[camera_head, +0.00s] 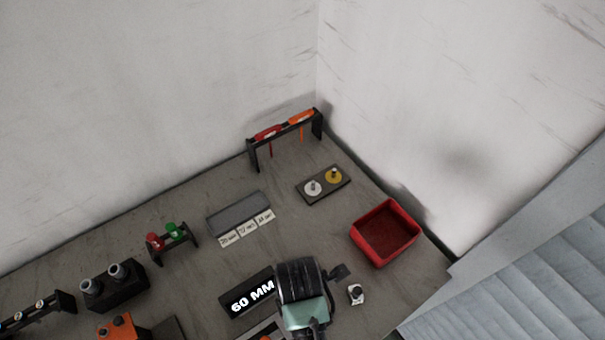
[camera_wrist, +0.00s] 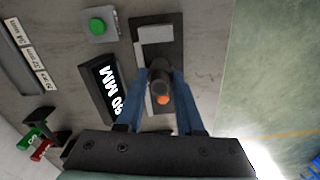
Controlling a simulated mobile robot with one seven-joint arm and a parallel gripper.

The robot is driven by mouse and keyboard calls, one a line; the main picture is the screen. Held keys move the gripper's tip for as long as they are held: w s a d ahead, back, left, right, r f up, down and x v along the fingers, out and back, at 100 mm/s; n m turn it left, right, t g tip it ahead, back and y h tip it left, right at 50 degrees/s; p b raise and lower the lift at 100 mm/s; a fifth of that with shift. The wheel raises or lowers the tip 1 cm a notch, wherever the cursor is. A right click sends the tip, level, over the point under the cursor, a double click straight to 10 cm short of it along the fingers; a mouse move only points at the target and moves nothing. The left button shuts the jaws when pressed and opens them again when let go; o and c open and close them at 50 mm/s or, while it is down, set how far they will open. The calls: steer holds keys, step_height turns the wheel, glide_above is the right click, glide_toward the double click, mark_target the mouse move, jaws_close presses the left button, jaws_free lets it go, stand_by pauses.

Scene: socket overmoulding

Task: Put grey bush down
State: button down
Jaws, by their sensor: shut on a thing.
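My gripper (camera_wrist: 160,82) is shut on the grey bush (camera_wrist: 157,68), a short dark grey cylinder between its two blue fingers in the wrist view. A small orange tip (camera_wrist: 163,100) shows right beside the bush; I cannot tell what it belongs to. The bush appears over or close to a dark plate (camera_wrist: 172,22) with light grey blocks; I cannot tell whether it touches. In the head view my gripper's body is at the bottom centre and hides its fingers and the bush.
A black "60 MM" block (camera_head: 250,292) lies just left of my gripper. A green button box (camera_wrist: 97,25) is near the plate. A red bin (camera_head: 385,233), a plate with two discs (camera_head: 322,186), a screwdriver rack (camera_head: 285,130) and a labelled grey tray (camera_head: 238,212) stand farther back.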

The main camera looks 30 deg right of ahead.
steer(key=f, duration=0.2)
steer(key=shift+w+f, duration=0.2)
steer(key=shift+f, duration=2.4)
steer(key=shift+s+f, duration=0.1)
steer(key=c, duration=0.5)
jaws_free()
steer(key=shift+c, duration=0.2)
